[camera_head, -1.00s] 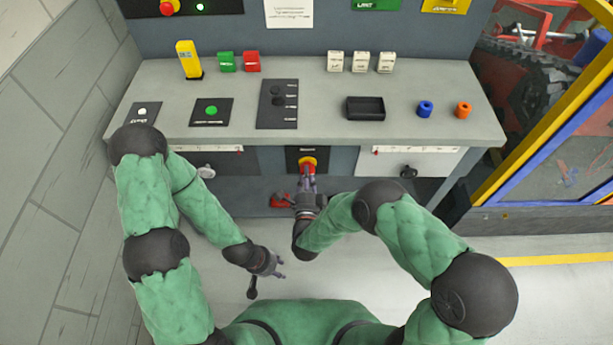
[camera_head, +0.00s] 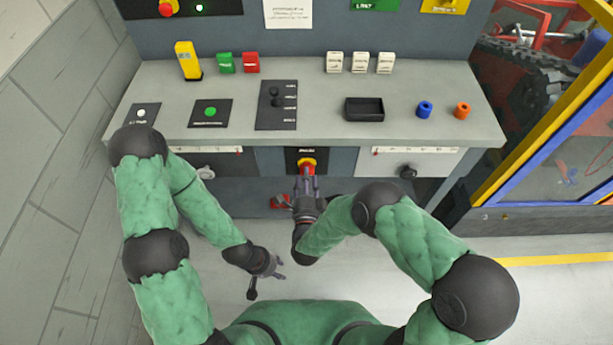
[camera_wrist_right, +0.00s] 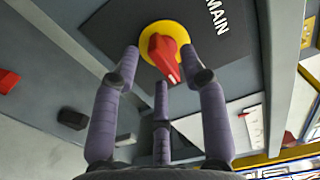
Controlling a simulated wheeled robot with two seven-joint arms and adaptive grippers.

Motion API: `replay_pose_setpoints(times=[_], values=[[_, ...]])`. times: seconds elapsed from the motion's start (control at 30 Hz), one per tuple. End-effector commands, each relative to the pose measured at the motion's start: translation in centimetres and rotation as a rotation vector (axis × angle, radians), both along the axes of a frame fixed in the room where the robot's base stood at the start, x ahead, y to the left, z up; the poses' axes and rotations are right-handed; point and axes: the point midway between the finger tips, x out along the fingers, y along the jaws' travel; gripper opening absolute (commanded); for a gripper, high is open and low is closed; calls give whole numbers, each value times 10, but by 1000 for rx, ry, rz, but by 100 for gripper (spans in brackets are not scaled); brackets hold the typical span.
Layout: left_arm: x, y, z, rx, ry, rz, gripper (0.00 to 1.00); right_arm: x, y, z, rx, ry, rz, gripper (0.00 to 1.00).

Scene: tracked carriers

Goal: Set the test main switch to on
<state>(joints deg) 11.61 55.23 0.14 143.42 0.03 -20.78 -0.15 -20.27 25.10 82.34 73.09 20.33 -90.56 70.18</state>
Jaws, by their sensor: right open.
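The main switch is a red rotary handle (camera_wrist_right: 165,55) on a yellow round base (camera_wrist_right: 179,36), on a dark plate (camera_wrist_right: 205,30) lettered MAIN. In the head view the red handle (camera_head: 307,168) shows on the bench front, below the worktop. My right gripper (camera_head: 307,184) is just in front of the switch. In the right wrist view its open fingers (camera_wrist_right: 161,70) stand to either side of the handle; I cannot tell whether they touch it. The handle sits tilted in that view. My left gripper (camera_head: 274,266) hangs low over the floor, away from the bench, its opening too small to tell.
A black knob (camera_head: 408,172) is right of the switch. A yellow and blue frame (camera_head: 550,130) stands at right.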

Motion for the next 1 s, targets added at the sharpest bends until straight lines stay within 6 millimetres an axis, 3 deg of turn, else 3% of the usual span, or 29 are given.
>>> replay_pose_setpoints(times=[0.4, 1.0], values=[[0, 0, 0, 0, 0, 0, 40, -58, 0, 0, -1, 0, 1, 44], [0, 0, 0, 0, 0, 0, 40, -64, -1, 0, 0, -1, -1, 44]])
